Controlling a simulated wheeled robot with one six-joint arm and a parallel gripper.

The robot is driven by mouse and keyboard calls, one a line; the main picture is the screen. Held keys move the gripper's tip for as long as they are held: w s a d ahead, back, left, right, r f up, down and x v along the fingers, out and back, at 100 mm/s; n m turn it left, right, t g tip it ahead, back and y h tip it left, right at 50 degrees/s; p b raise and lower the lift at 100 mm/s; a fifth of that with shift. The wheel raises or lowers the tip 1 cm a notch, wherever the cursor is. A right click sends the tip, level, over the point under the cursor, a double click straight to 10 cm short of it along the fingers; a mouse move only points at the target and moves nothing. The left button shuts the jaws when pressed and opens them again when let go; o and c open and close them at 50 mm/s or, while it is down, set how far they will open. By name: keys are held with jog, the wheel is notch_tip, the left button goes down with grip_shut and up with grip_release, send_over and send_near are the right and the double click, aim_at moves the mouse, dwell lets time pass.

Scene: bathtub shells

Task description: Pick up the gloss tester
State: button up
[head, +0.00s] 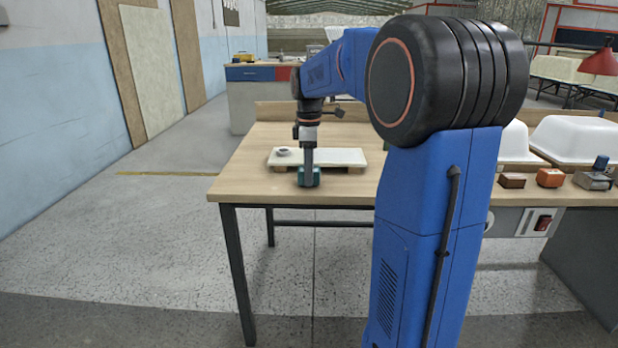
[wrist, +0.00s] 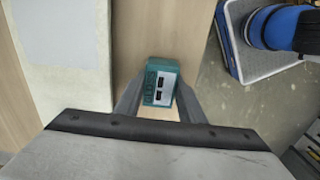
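The gloss tester (head: 316,177) is a small teal box near the front edge of the wooden table, in front of a pale board.
The wooden table (head: 240,180) has free room left of the tester. The pale board (head: 345,157) carries a small round grey item (head: 283,152). White tub shells (head: 577,138) and small blocks (head: 550,177) stand on the right-hand bench.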

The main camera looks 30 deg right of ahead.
jog(key=c, duration=0.5)
notch_tip(320, 180, up, 10)
jog(key=shift+r, duration=0.1)
